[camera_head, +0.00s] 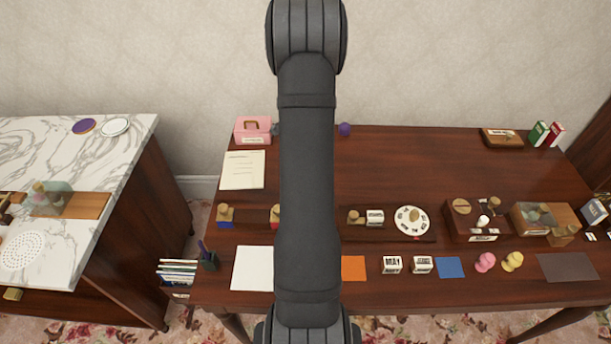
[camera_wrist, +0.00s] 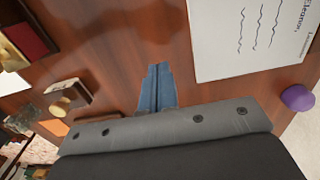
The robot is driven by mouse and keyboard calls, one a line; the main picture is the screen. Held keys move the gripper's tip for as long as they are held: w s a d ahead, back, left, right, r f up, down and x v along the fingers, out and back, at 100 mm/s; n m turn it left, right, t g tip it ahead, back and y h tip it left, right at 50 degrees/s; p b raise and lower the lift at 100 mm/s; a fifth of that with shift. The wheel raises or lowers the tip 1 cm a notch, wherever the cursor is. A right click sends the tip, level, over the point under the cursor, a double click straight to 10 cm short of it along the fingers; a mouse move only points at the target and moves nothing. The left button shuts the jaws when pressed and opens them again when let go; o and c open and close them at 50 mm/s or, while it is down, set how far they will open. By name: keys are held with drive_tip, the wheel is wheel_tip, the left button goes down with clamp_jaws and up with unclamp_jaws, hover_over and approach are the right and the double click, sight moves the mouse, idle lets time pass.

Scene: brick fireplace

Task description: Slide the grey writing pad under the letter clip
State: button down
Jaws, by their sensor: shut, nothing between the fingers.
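A flat dark grey-brown rectangle (camera_head: 568,267), which looks like the grey writing pad, lies at the table's front right. I cannot make out the letter clip for certain; a low wooden block with a small knob and a label (camera_head: 502,138) stands at the back right. My gripper (camera_wrist: 157,72) shows in the wrist view with its fingers together and empty, above bare wood beside a handwritten sheet (camera_wrist: 250,35). In the head view my arm hides the gripper and the middle of the table.
A purple ball (camera_head: 345,129) sits at the back edge and also shows in the wrist view (camera_wrist: 298,97). A white dial (camera_head: 412,221), wooden boxes (camera_head: 478,222), a blue square (camera_head: 450,267) and pink and yellow knobbed pieces (camera_head: 485,262) crowd the front right. The back centre-right is clear.

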drive_tip(key=shift+r, duration=2)
drive_tip(key=shift+f, duration=0.1)
drive_tip(key=shift+f, duration=3.9)
